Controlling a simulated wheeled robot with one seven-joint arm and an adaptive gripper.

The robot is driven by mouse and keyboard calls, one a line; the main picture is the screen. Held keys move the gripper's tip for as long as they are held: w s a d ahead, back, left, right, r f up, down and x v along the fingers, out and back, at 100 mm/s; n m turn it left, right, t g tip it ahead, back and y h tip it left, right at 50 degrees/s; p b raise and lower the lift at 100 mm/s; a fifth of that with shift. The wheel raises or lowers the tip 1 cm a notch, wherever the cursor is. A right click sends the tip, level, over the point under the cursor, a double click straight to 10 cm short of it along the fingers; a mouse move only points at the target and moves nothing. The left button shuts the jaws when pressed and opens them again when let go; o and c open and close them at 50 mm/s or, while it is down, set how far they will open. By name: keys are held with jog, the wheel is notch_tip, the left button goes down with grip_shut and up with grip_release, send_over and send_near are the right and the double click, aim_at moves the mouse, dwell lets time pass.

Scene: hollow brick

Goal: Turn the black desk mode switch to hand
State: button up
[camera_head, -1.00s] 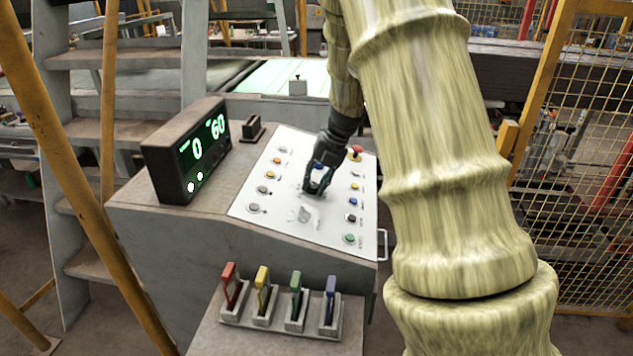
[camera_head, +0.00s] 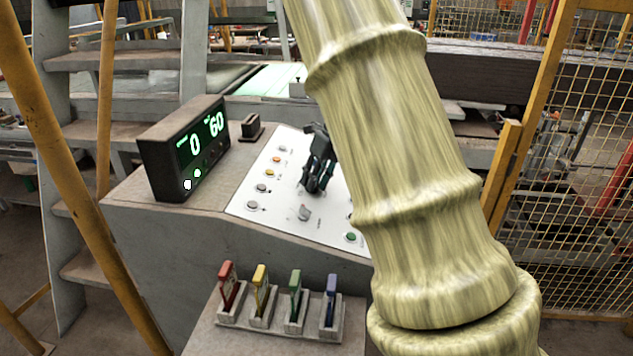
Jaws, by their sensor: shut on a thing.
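My gripper (camera_head: 313,187) is over the middle of the white control panel (camera_head: 250,222) on the grey desk, pointing down with its fingers close to the panel face. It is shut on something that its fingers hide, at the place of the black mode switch. I cannot make out the switch itself or which way it points. A pale grey knob (camera_head: 304,213) stands on the panel just below the fingers, apart from them.
Push buttons line the panel's left side; my arm covers most of the right side, where a green button (camera_head: 351,237) shows. A black display (camera_head: 187,150) reads 0 and 60. Coloured key-like tags (camera_head: 296,290) stand in front. A yellow mesh fence (camera_head: 570,170) is at right.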

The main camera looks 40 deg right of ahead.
jog(key=shift+f+n, duration=0.1)
jog(key=shift+n, duration=0.3)
jog(key=o, duration=0.8)
jog(key=shift+w, duration=0.1)
jog(key=shift+c, duration=0.2)
jog(key=shift+o, duration=1.3)
jog(key=shift+w+f, duration=0.1)
jog(key=shift+w, duration=0.15)
jog(key=shift+s+r, duration=0.2)
jog(key=shift+s, duration=0.05)
jog(key=shift+d+r, duration=0.25)
jog(key=shift+r, duration=0.3)
jog(key=v, duration=1)
jog(key=shift+r, duration=0.3)
jog(key=shift+s, duration=0.1)
